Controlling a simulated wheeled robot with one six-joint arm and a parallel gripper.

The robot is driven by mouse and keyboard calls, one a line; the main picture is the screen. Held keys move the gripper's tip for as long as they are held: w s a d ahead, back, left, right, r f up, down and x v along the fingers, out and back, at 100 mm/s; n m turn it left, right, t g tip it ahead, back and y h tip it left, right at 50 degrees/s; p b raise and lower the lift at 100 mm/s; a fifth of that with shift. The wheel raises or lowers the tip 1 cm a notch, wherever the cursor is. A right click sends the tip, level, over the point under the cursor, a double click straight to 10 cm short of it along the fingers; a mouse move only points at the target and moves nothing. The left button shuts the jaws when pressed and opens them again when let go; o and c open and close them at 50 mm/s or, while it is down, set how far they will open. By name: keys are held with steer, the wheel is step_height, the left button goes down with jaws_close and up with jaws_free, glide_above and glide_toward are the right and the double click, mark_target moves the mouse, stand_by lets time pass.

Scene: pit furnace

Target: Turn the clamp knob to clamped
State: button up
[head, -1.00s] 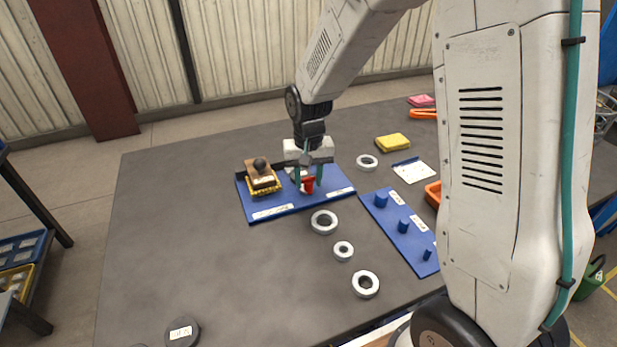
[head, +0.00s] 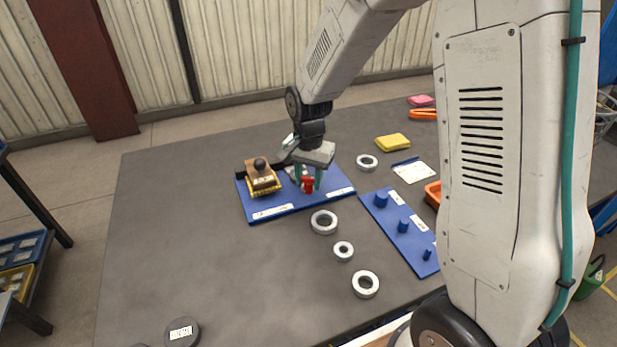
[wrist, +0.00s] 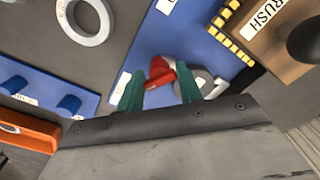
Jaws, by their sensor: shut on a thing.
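The red clamp knob (head: 308,186) stands on the blue base board (head: 283,209), to the right of the brush block. In the wrist view the red knob (wrist: 160,72) shows between the two green fingers, with a grey metal part beside it. My gripper (head: 307,178) points down at the knob and is shut on it; it also shows in the wrist view (wrist: 161,88). The fingers hide part of the knob. I cannot read the labels by the knob, so its set position cannot be told.
A brown brush block (head: 260,174) with a black ball handle sits left of the knob, close by. Several metal rings, one of them (head: 324,222) nearest, lie in front and right. A blue peg board (head: 400,232) is at right.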

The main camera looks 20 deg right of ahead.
steer(key=shift+w+r, duration=0.1)
steer(key=shift+w, duration=0.05)
steer(key=o, duration=0.7)
steer(key=shift+d, duration=0.1)
step_height(320, 180, up, 8)
steer(key=shift+f, duration=0.1)
stand_by(0.4)
